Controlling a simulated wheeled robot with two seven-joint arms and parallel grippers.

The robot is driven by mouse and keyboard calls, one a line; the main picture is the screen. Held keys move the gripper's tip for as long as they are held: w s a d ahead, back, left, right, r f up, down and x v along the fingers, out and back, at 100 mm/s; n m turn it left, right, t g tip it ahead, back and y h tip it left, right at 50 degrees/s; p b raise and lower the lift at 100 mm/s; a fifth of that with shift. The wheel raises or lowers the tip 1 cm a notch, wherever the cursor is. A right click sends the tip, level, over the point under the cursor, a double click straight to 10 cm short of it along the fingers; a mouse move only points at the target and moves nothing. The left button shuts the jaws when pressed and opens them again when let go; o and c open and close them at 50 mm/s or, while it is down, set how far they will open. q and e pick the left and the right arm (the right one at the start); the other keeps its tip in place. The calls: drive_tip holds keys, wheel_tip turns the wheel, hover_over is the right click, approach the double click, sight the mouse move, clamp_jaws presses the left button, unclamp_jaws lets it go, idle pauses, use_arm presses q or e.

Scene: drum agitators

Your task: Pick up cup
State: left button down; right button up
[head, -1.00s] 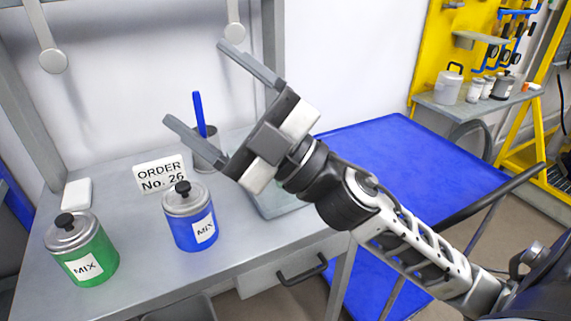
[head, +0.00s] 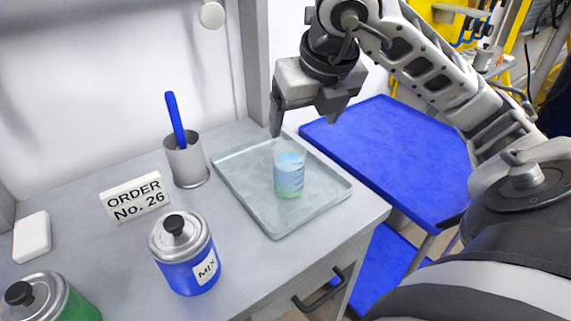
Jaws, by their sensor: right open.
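The cup (head: 289,172) is a small clear beaker with light blue and greenish tints. It stands upright on a grey tray (head: 238,193) at the right end of the workbench. My right gripper (head: 304,128) is open and empty, pointing down above the far side of the tray. Its fingertips are apart from the cup, above and beyond it in the picture. My left gripper is not in the head view.
A blue MIX can (head: 187,268) and a green MIX can (head: 52,302) stand at the front left. A metal holder (head: 187,166) with a blue-handled tool (head: 176,120) is left of the tray. An order sign (head: 135,197) stands nearby. A blue cart (head: 400,150) is at the right.

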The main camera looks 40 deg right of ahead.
approach(288, 157)
drive_tip(key=f, duration=0.2)
drive_tip(key=shift+s+a+f, duration=0.2)
drive_tip(key=shift+s+f, duration=0.1)
drive_tip(key=shift+f, duration=0.1)
drive_tip(key=shift+w+p+x, duration=0.15)
drive_tip(key=shift+w+x, duration=0.05)
drive_tip(key=shift+x, duration=1.15)
drive_tip(key=shift+w+p+x, duration=0.15)
drive_tip(key=shift+w+x, duration=0.05)
drive_tip(key=shift+x, duration=1.2)
drive_tip(key=shift+a+r, duration=0.2)
drive_tip(key=c, duration=1.2)
